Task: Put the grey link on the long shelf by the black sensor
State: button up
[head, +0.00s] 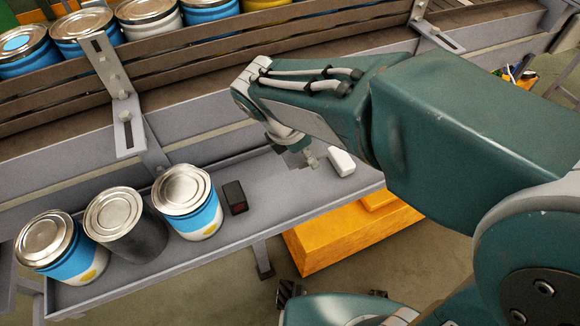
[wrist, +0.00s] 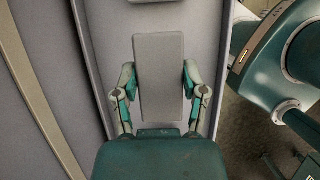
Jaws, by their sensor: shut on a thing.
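The grey link (wrist: 159,75) is a pale flat block with rounded corners, between the two fingers of my gripper (wrist: 159,88) in the wrist view. The fingers touch its sides. In the head view, my gripper (head: 309,158) is low over the long shelf (head: 265,178), and the pale link (head: 342,162) shows just right of its fingers. I cannot tell whether the link touches the shelf. The black sensor (head: 235,197) is a small dark box with a reddish end face, lying on the shelf left of my gripper.
Several cans stand at the shelf's left end, the closest to the sensor a blue-and-white can (head: 187,202). A grey bracket (head: 127,130) rises behind. A rail (head: 190,70) with more cans runs at the back. A yellow crate (head: 345,235) is below. The shelf between sensor and gripper is clear.

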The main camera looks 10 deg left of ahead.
aim_at(295, 179)
jog(key=a+f, duration=0.2)
jog(key=f, duration=0.1)
jog(key=shift+s+a+f, duration=0.1)
jog(key=shift+s+a, duration=0.25)
jog(key=shift+s, duration=0.05)
jog(key=shift+a+f, duration=0.1)
jog(key=shift+f, duration=1.6)
jog(key=shift+f, duration=0.1)
jog(key=o, duration=1.1)
jog(key=shift+o, duration=0.2)
jog(key=v, duration=1.2)
jog(key=s+d+r+m+t+y, duration=0.1)
jog(key=s+d+m+y, duration=0.1)
jog(key=d+m, duration=1)
jog(key=s+d+r+m+t+y, duration=0.1)
jog(key=s+d+m, duration=0.3)
jog(key=d+m, duration=0.8)
jog(key=shift+t+y, duration=0.5)
jog(key=shift+t, duration=0.1)
